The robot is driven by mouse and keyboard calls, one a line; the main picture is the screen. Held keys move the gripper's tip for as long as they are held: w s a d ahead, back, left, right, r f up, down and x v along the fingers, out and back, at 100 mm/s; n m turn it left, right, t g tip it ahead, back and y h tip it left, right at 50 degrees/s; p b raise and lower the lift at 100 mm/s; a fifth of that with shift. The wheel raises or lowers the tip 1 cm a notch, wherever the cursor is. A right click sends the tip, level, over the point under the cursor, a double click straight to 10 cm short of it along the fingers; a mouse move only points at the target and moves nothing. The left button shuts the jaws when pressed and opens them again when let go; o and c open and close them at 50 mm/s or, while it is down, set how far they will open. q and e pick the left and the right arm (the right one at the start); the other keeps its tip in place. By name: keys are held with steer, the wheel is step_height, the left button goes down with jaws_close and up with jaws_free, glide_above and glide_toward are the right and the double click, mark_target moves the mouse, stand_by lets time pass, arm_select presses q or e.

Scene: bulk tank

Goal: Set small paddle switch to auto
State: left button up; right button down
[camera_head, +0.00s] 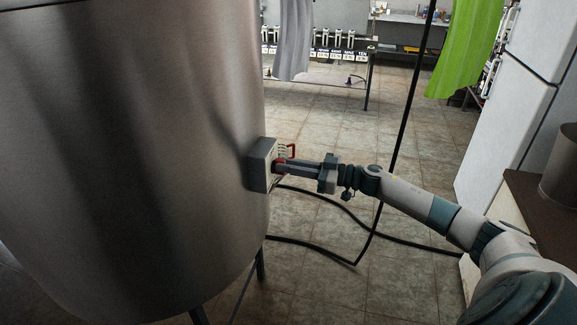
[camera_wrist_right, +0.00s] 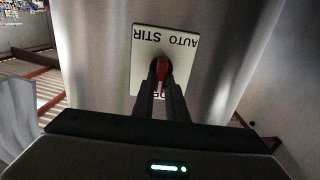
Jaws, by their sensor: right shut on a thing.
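A small grey switch box (camera_head: 262,165) is mounted on the side of the large steel tank (camera_head: 130,150). Its pale label plate (camera_wrist_right: 147,50) shows in the right wrist view, upside down, with the words "AUTO STIR" and a partly hidden word at the other end. A red paddle switch (camera_wrist_right: 162,69) sits in the middle of the plate. My right gripper (camera_wrist_right: 161,84) is shut on the red paddle, one finger on each side. In the head view the right gripper (camera_head: 280,167) reaches the box's right side. My left gripper is not in view.
A red wire-like part (camera_head: 291,151) shows beside the box. Black hoses (camera_head: 330,250) lie on the tiled floor, and a dark cable (camera_head: 405,125) hangs behind my right arm. A white cabinet (camera_head: 515,95) and a brown surface (camera_head: 540,200) stand at the right.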

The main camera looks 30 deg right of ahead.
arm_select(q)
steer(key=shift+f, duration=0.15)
arm_select(e)
steer(key=shift+n, duration=0.4)
steer(key=n+b, duration=0.1)
steer(key=n, duration=0.2)
steer(key=n+b, duration=0.2)
steer(key=n, duration=0.2)
steer(key=f+n+b, duration=0.1)
steer(key=n+b, duration=0.1)
steer(key=n, duration=0.1)
steer(key=shift+s+a+n, duration=0.35)
steer(key=shift+a+n, duration=0.05)
steer(key=n+b, duration=0.2)
steer(key=n, duration=0.1)
steer(key=n+b, duration=0.2)
steer(key=shift+a+f, duration=0.1)
steer(key=shift+f, duration=0.15)
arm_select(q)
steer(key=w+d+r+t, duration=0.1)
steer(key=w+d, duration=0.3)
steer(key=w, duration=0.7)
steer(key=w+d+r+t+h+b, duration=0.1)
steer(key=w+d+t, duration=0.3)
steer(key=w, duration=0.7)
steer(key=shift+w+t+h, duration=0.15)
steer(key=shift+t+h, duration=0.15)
arm_select(e)
steer(key=shift+n, duration=0.8)
